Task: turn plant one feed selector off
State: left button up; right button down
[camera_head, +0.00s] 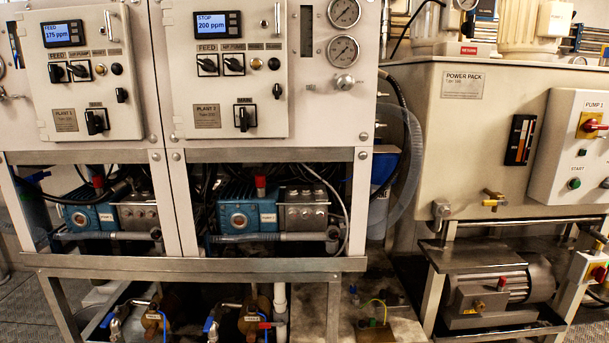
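The plant 1 panel (90,95) is the white box at the upper left. Its display (62,33) reads FEED 175 ppm. The plant 1 feed selector (56,73) is a small black knob below the display, under the FEED label. It looks more upright than the slanted feed selector (207,65) on the plant 2 panel, but its exact setting is too small to tell. A black air pump selector (78,70) sits close on its right. Neither of my grippers is in view, and nothing covers the panel.
The plant 2 panel (205,92) stands right of plant 1; its display (217,25) reads STOP 200 ppm. A larger black switch (96,121) sits low on the plant 1 panel. Blue pumps (92,217) are below. A power pack tank (460,150) stands at the right.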

aim_at(56, 72)
jog(key=k+u, duration=0.2)
jog(key=u, duration=1)
